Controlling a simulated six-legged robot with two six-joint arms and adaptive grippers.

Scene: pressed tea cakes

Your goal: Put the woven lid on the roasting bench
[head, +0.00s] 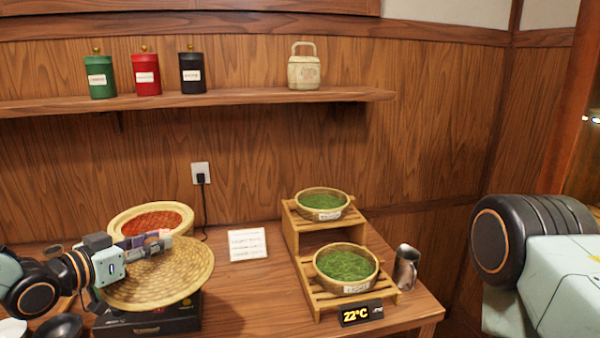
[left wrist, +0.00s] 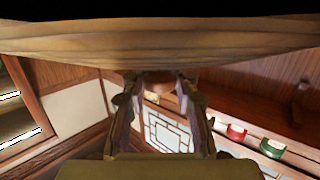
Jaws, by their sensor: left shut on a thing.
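The woven lid (head: 178,278) is a round, shallow tan disc at the left of the head view, tilted. My left gripper (head: 153,241) is shut on it near its upper side. In the left wrist view the lid (left wrist: 160,42) spans the top, with the fingers (left wrist: 155,95) reaching up to a small part beneath it. The wooden bench (head: 270,300) runs along the wall below. A black box (head: 150,328) stands under the lid, and the lid hides part of it. My right gripper is out of view; only part of my right arm shows at right.
A round basket with red contents (head: 150,222) sits behind the lid. A white card (head: 247,244), a two-step wooden stand (head: 306,262) with two green-filled baskets, a temperature display (head: 361,313) and a metal cup (head: 405,268) are on the bench. Bare bench shows below the card.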

